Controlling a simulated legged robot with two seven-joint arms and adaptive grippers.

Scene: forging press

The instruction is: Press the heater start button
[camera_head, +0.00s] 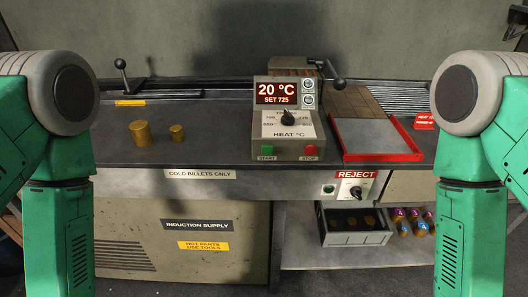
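The heater control box (290,130) stands on the bench at the middle of the head view. Its display (278,93) reads 20 °C, SET 725. The green start button (267,150) is at the lower left of its front face, above a START label. A red stop button (310,150) is at the lower right. A black knob (288,117) sits on the heat dial between display and buttons. My green arms show at the left and right edges, apart from the box. Neither gripper is in view.
Two brass-coloured billets, a larger (141,133) and a smaller (177,132), stand on the bench at left. A red-rimmed tray (414,153) lies right of the box. A lever (122,72) rises at back left. A grey bin (357,238) and several coloured pieces sit below.

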